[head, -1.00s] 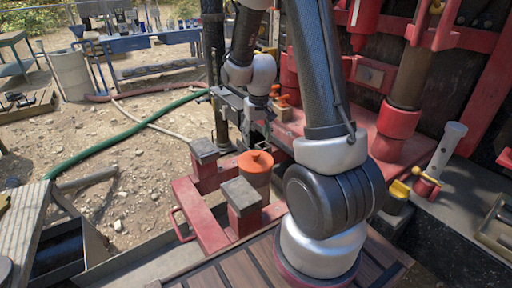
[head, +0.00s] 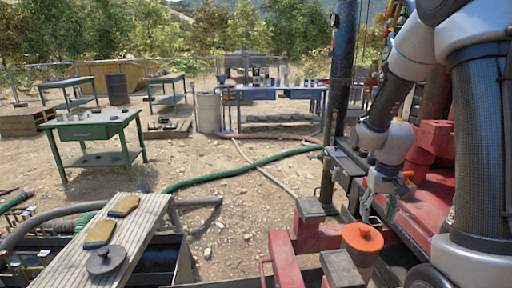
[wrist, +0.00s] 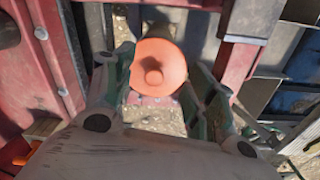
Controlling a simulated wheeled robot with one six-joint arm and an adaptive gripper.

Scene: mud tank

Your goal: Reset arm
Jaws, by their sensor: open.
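My arm comes in from the upper right of the head view, and my gripper (head: 377,200) hangs at its end, pointing down beside the red machinery. In the wrist view my gripper (wrist: 160,88) is open, with its two fingers spread apart. An orange round lid with a knob (wrist: 157,66) shows between the fingers, beyond them. In the head view the same orange lid (head: 362,237) sits on a container below and slightly left of my gripper. I see nothing held between the fingers.
A red frame with grey-topped posts (head: 293,245) stands left of the lid. A dark vertical pipe (head: 338,100) rises behind it. A plank (head: 75,265) carries two yellow-brown pads and a dark disc. Green table (head: 95,131) and blue bench (head: 270,95) stand farther off on open gravel.

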